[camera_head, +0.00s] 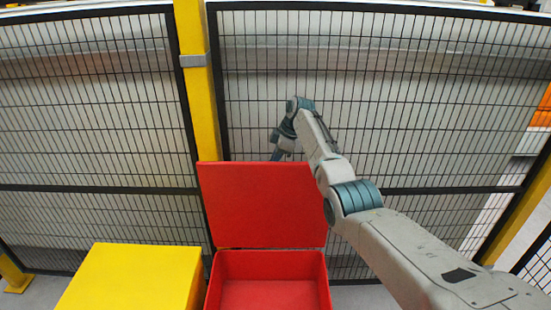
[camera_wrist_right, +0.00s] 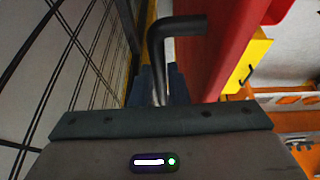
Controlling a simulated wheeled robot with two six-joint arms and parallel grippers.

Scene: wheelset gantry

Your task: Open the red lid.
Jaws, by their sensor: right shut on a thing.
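The red lid (camera_head: 262,205) stands raised, close to upright, at the back edge of the red box (camera_head: 268,265). The box's open inside shows below it. My right gripper (camera_head: 282,150) is at the lid's top edge, partly behind it. In the right wrist view, my right gripper (camera_wrist_right: 160,92) is shut on a dark bent handle (camera_wrist_right: 182,25). The red lid's face (camera_wrist_right: 215,50) is beside the handle. The fingertips are partly hidden behind the gripper body. My left gripper is not in view.
A yellow box (camera_head: 135,275) stands left of the red box; a yellow lid or box with a dark handle (camera_wrist_right: 248,65) shows in the wrist view. A mesh fence (camera_head: 430,130) with a yellow post (camera_head: 196,90) is close behind the lid.

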